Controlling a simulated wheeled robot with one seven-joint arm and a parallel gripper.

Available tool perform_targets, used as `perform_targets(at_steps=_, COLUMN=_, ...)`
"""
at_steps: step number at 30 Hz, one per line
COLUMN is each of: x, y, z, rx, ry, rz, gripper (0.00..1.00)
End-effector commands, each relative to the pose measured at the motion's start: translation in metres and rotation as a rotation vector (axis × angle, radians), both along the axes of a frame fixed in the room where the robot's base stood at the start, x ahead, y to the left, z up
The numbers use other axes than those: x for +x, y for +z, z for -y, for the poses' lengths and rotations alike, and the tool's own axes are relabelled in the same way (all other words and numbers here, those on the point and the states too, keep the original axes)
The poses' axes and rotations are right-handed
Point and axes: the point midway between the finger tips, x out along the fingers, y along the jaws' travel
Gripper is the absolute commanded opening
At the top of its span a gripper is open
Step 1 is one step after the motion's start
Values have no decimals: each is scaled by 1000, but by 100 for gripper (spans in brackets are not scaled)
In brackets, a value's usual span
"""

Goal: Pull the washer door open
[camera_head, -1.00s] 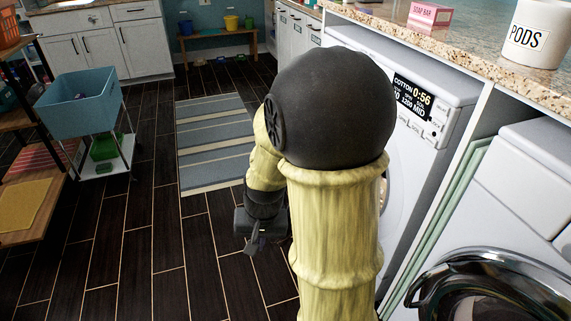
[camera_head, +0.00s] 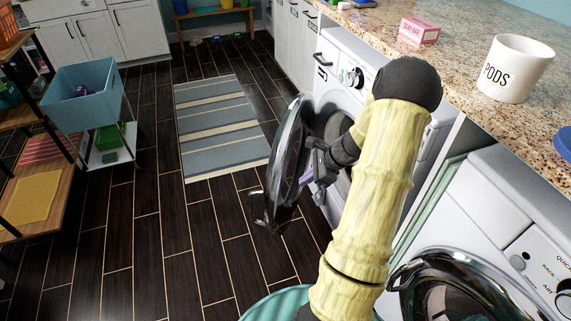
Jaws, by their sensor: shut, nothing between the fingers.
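The white washer (camera_head: 342,93) stands under the counter at centre right. Its round, dark-glass door (camera_head: 284,158) with a chrome rim is swung well open, out over the floor to the left. My gripper (camera_head: 309,179) is shut and empty, on the inner side of the door, between it and the washer's front. It looks close to or against the door's inner face; I cannot tell whether they touch. My yellow arm hides much of the washer's front and part of its opening.
A second white machine (camera_head: 483,207) with a chrome round door (camera_head: 452,277) stands at the right. The granite counter (camera_head: 462,55) carries a PODS jar (camera_head: 514,67) and a pink soap box (camera_head: 419,31). A striped rug (camera_head: 220,125) and dark floor lie clear left; a blue tub cart (camera_head: 85,103) stands beyond.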

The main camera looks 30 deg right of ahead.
Motion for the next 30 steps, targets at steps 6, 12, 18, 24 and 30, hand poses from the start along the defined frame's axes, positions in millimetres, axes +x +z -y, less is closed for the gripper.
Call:
perform_targets(at_steps=6, x=-2, y=16, z=52, rx=167, ry=-271, rz=19, gripper=0)
perform_targets(at_steps=12, x=-1, y=14, z=54, rx=176, ry=-287, rz=21, gripper=0)
perform_targets(at_steps=18, x=-1, y=13, z=53, rx=175, ry=-285, rz=20, gripper=0)
perform_targets(at_steps=24, x=9, y=0, z=45, rx=177, ry=-284, rz=19, gripper=0)
perform_targets(at_steps=30, x=27, y=-24, z=30, rx=177, ry=-282, rz=19, gripper=0)
